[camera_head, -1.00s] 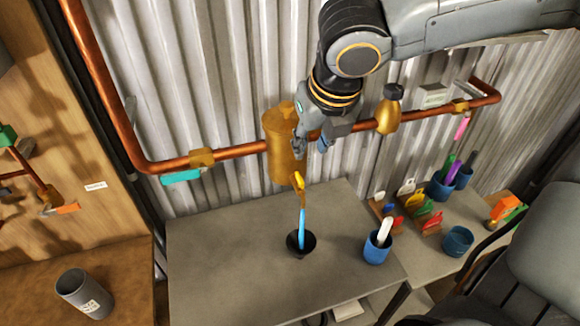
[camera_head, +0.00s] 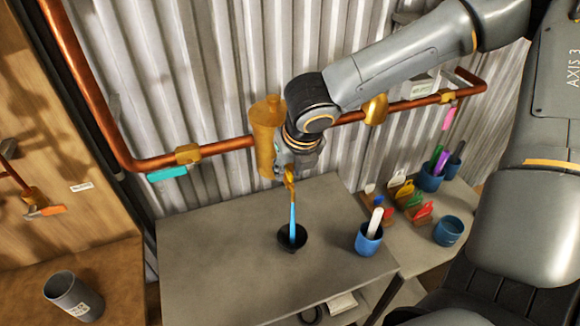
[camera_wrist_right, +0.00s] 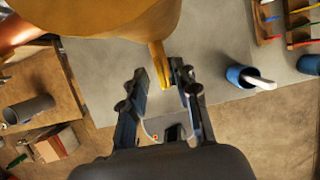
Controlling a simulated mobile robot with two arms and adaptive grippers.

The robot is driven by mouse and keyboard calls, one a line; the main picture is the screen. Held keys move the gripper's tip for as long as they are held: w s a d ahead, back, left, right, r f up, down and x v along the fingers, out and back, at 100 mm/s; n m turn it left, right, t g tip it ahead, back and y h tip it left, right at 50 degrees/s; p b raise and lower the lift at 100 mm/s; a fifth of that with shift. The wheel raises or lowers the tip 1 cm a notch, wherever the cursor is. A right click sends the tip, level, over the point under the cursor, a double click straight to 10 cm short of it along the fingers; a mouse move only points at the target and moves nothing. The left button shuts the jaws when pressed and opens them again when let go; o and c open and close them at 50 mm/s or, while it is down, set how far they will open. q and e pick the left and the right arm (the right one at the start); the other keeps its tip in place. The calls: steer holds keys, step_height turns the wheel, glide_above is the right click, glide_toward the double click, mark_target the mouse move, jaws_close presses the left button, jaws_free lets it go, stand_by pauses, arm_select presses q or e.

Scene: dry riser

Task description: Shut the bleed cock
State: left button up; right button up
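The bleed cock (camera_head: 289,178) is a small brass spout with a yellow lever under the big brass cylinder (camera_head: 264,125) on the copper pipe. A blue stream (camera_head: 293,215) runs from it into a black bowl (camera_head: 300,246) on the grey table. My right gripper (camera_head: 292,165) is at the cylinder's lower end, close to the cock; its fingers are mostly hidden in the head view. In the right wrist view, the gripper (camera_wrist_right: 164,92) is open. The cock (camera_wrist_right: 158,62) and its yellow lever (camera_wrist_right: 179,72) show between or just beyond the fingertips; contact cannot be told. My left gripper is not in view.
A blue cup (camera_head: 367,240) with a white stick stands right of the bowl. Coloured tags in a wooden rack (camera_head: 378,212) and more blue cups are farther right. A teal-handled valve (camera_head: 167,173) is on the pipe at left. A grey cup (camera_head: 72,295) stands on the wooden bench.

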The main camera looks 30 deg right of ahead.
jaws_close()
stand_by(0.3)
steer(key=m, duration=0.2)
steer(key=m+h+p, duration=0.1)
steer(key=m, duration=0.1)
steer(key=shift+a+h, duration=0.2)
steer(key=shift+h, duration=0.1)
steer(key=m, duration=0.1)
steer(key=m+g+h, duration=0.1)
steer(key=m, duration=0.1)
steer(key=shift+w+a+m+g, duration=0.1)
steer(key=shift+w+m+g, duration=0.05)
steer(key=shift+m+g, duration=0.15)
steer(key=m+g, duration=0.1)
steer(key=m, duration=0.4)
steer(key=shift+w+a+f+m+g+h, duration=0.1)
steer(key=shift+w+m+g+h, duration=0.1)
steer(key=shift+m+g+h, duration=0.15)
steer(key=shift+w+m+g+b, duration=0.15)
steer(key=shift+m+g, duration=0.35)
steer(key=shift+m, duration=0.65)
steer(key=shift+w+m+g+b, duration=0.1)
steer(key=shift+m+g+b, duration=0.25)
steer(key=shift+m, duration=0.75)
